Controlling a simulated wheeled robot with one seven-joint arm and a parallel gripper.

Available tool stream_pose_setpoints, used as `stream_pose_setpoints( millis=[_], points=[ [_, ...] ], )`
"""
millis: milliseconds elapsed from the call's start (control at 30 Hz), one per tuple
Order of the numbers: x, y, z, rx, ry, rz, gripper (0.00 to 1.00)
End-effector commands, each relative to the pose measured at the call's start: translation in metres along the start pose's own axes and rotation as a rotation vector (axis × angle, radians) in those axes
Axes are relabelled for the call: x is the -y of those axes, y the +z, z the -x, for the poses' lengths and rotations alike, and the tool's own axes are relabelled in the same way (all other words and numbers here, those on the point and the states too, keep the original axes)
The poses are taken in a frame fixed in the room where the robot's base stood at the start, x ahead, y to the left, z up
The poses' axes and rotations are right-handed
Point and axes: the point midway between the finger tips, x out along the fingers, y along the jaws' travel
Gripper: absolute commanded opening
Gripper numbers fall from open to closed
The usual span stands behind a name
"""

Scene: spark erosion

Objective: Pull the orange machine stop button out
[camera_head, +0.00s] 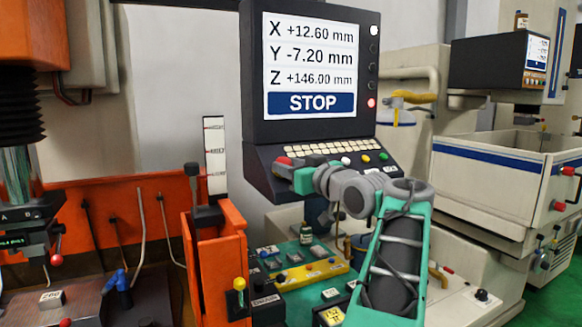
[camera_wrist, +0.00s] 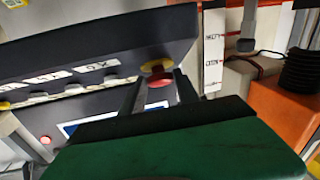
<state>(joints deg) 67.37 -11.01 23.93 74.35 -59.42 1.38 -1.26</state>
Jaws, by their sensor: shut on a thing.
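The stop button shows as a red cap (camera_head: 284,161) at the left end of the sloping key panel below the dark console's screen (camera_head: 311,65). In the wrist view it is a red button (camera_wrist: 160,81) with a yellow collar (camera_wrist: 155,67). My gripper (camera_head: 288,169) reaches in from the right and is at the panel's left end. In the wrist view my gripper's two dark fingers (camera_wrist: 158,90) stand on either side of the button and are shut on it. The fingers hide part of it. The screen reads STOP, and a red lamp (camera_head: 371,103) is lit beside it.
White keys and coloured buttons (camera_head: 384,157) sit on the panel right of my gripper. An orange bracket (camera_head: 219,250) with a white scale (camera_head: 215,150) stands left of the console. A green board (camera_head: 305,268) with small parts lies below. Another machine (camera_head: 505,175) stands right.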

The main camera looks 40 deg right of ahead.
Motion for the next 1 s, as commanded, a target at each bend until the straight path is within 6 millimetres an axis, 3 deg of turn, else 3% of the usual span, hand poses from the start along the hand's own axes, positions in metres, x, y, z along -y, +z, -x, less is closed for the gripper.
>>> stream_pose_setpoints(
  millis=[300, 800, 1000],
  points=[
    [0.000, 0.000, 0.000, 0.000, 0.000, 0.000, 0.01],
    [0.000, 0.000, 0.001, 0.000, 0.000, 0.000, 0.00],
    [0.000, -0.011, 0.007, 0.000, 0.002, 0.001, 0.00]
  ],
)
